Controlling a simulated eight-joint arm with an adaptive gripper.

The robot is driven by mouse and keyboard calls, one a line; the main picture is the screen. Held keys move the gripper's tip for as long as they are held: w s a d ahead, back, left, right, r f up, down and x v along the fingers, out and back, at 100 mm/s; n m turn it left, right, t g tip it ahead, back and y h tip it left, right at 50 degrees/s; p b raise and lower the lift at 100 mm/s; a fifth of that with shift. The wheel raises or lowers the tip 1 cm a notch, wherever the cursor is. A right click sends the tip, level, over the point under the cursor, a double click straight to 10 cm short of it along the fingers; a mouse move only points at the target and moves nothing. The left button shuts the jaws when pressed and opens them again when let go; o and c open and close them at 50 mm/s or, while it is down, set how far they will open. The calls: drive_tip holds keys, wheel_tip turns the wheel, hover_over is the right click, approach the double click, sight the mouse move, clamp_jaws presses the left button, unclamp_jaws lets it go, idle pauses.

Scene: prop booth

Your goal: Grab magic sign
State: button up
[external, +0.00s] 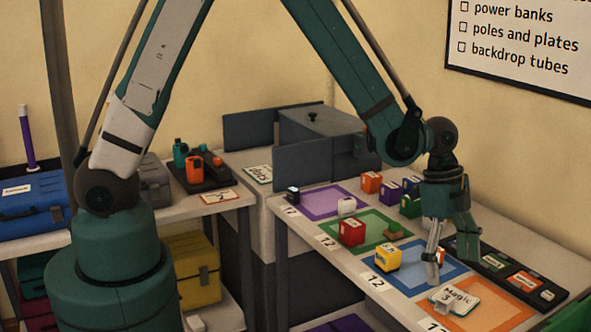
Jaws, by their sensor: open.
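The magic sign (456,300) is a small white plate with a teal edge. It reads "Magic" with a 3 below. It rests on or just above the orange-bordered square (495,307) at the near end of the table. My gripper (452,272) points down with its fingers apart. One pale fingertip is just behind the sign in the picture; whether it touches the sign I cannot tell. The other finger is farther right and back. An orange-and-white item shows partly behind the pale finger.
A yellow block (387,258) stands left of my gripper by the blue square. A red block (352,232) stands on the green square. Several small colored blocks stand farther back. A black tray (488,254) with labelled items lies along the right edge. White number cards line the left edge.

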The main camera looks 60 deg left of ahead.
sight(455, 302)
drive_tip(key=shift+x, duration=0.8)
drive_tip(key=shift+b+x, duration=0.35)
drive_tip(key=shift+x, duration=2.2)
drive_tip(key=shift+w, duration=0.1)
drive_tip(key=c, duration=1)
